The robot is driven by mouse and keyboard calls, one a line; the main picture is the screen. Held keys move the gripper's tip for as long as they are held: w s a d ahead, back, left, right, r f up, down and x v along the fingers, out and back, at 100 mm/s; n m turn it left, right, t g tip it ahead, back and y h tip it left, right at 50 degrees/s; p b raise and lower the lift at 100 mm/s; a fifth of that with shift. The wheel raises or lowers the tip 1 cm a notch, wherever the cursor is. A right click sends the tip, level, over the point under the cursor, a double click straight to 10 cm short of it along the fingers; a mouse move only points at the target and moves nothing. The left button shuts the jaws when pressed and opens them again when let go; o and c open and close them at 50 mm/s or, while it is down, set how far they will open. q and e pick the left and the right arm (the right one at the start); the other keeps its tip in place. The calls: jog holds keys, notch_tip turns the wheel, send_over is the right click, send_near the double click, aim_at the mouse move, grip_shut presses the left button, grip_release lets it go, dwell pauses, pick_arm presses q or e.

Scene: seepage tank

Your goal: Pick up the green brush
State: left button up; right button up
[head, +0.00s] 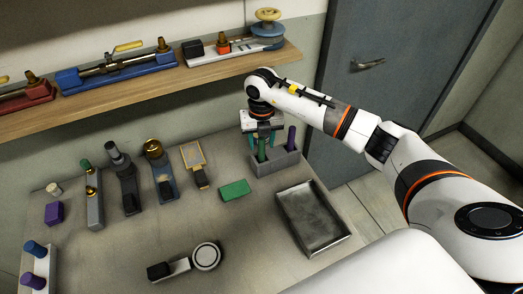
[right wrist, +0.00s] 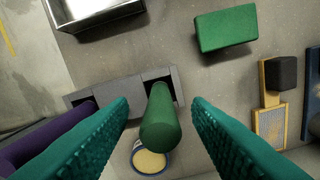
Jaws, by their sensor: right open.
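The green brush (head: 262,153) shows as a green round handle standing upright in a grey holder (head: 277,164); its lower end is hidden in the holder. In the right wrist view the green brush (right wrist: 160,122) lies between the two teal fingers, with a gap on each side. My right gripper (head: 262,143) is open above the holder, its fingers on either side of the handle; it also shows in the right wrist view (right wrist: 161,102). My left gripper is not in view.
A purple handle (head: 291,138) stands in the same holder, close to the right finger. A green block (head: 234,190) lies to the left and a metal tray (head: 317,238) in front. A wooden shelf (head: 200,75) with valve fittings runs above the table. Several tools stand at left.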

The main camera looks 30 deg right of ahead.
aim_at(262, 154)
jog(key=shift+f, duration=1.25)
grip_shut()
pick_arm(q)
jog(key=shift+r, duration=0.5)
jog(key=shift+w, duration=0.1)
pick_arm(e)
jog(key=shift+r, duration=0.15)
